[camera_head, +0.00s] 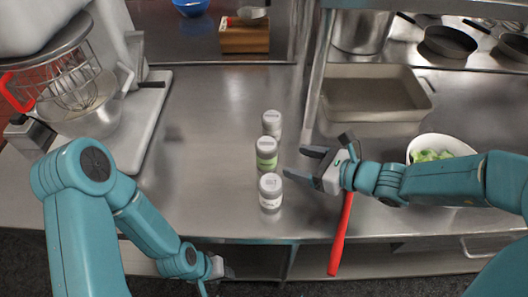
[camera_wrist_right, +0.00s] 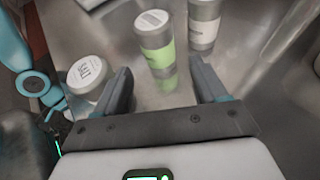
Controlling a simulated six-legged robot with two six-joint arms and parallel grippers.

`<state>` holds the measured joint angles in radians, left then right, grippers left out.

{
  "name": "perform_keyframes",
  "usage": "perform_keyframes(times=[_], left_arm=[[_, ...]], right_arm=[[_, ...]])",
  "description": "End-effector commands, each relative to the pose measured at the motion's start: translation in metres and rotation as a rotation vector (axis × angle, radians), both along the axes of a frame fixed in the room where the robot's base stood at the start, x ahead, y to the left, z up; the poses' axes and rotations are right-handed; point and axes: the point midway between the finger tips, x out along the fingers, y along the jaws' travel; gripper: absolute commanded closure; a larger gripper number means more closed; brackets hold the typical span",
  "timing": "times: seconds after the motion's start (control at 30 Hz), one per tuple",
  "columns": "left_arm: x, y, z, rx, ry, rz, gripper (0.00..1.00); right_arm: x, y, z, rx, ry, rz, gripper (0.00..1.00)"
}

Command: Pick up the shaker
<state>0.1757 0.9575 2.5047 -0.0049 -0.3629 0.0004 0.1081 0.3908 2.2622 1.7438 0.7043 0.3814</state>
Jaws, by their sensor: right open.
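Three shakers stand upright in a row on the steel counter: a back one (camera_head: 271,124), a green-banded one (camera_head: 266,154) in the middle, and a white one (camera_head: 270,192) in front. The right wrist view shows the front one, labelled SALT (camera_wrist_right: 88,76), the green one (camera_wrist_right: 157,50) and the back one (camera_wrist_right: 203,24). My right gripper (camera_head: 294,162) is open and empty, just right of the row. In the wrist view the green shaker lies ahead between its fingers. My left gripper (camera_head: 216,268) is low at the counter's front edge; its jaws are unclear.
A stand mixer with a bowl (camera_head: 90,106) is on the left. A metal tray (camera_head: 372,92), a white bowl of greens (camera_head: 437,148) and pans (camera_head: 447,42) are on the right. A red handle (camera_head: 341,232) hangs over the front edge. Counter left of the shakers is clear.

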Motion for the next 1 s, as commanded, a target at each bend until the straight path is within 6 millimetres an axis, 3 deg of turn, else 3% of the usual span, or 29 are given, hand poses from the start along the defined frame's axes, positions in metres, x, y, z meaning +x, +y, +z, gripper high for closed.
perform_keyframes(times=[0.2,0.43,0.7,1.0], left_arm=[[0.000,0.000,0.001,0.000,0.000,0.000,0.63],[0.000,0.000,0.004,0.000,0.000,0.000,0.63],[0.000,0.000,0.014,0.000,0.000,0.000,0.63],[0.000,0.000,0.013,0.000,0.000,0.000,0.63]], right_arm=[[0.023,0.034,-0.017,0.000,0.002,0.003,0.29],[0.034,0.051,-0.024,0.000,0.002,0.003,0.29],[0.056,0.083,-0.041,-0.001,0.000,0.002,0.29],[0.059,0.087,-0.044,0.000,0.000,0.001,0.29]])
